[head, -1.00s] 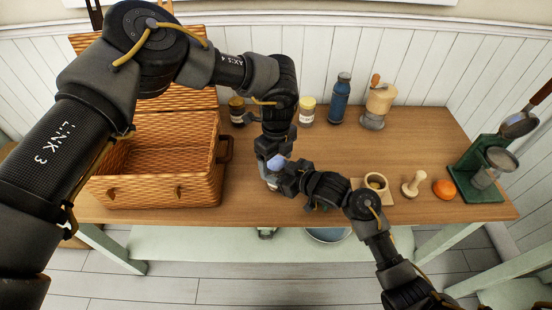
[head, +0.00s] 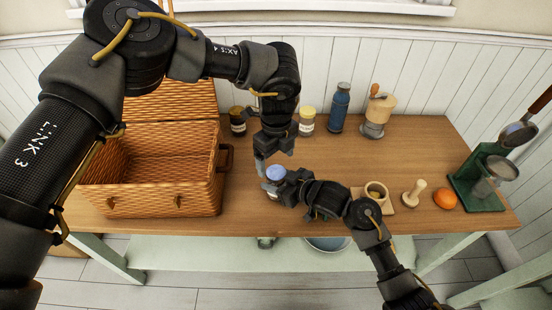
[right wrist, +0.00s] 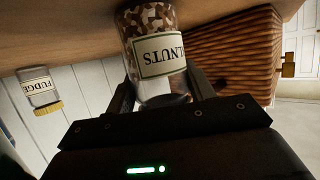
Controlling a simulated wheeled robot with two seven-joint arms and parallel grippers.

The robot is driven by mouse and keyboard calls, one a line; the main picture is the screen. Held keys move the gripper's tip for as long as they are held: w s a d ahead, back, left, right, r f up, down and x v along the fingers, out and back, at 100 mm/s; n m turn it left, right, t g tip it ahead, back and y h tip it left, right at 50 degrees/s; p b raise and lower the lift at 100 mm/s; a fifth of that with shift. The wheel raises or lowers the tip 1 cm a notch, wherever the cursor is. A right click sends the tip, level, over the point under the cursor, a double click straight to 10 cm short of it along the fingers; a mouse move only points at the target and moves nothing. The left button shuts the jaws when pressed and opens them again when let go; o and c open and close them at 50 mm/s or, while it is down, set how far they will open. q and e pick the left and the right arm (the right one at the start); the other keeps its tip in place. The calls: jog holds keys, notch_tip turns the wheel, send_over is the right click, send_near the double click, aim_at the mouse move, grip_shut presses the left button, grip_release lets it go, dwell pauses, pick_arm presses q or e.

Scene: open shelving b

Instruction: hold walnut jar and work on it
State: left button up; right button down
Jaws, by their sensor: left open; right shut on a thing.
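The walnut jar (right wrist: 158,50), with mottled brown nuts and a pale label reading "...LNUTS", is between my right gripper's fingers (right wrist: 160,92). The right gripper is shut on it near the lid end. In the head view the jar's pale blue lid (head: 275,173) is on and faces up; most of the jar's body is hidden by my right gripper (head: 285,188). My left gripper (head: 265,162) is open and empty, pointing down just above and behind the lid. It appears apart from the lid.
An open wicker basket (head: 150,195) stands on the wooden table (head: 330,165) at left. A dark-lidded jar, a yellow-lidded fudge jar (head: 307,122), a blue bottle (head: 340,108) and a grinder (head: 377,115) line the back. A mortar, pestle, orange (head: 444,199) and green stand are at right.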

pick_arm(q)
jog(key=shift+o, duration=1.2)
notch_tip(320, 180, up, 12)
pick_arm(e)
jog(key=shift+c, duration=2.3)
grip_release()
pick_arm(q)
jog(key=shift+r, duration=0.25)
pick_arm(e)
jog(key=v, duration=1)
jog(key=shift+s+d+r, duration=0.2)
jog(key=shift+d+r, duration=0.05)
jog(key=shift+d, duration=0.05)
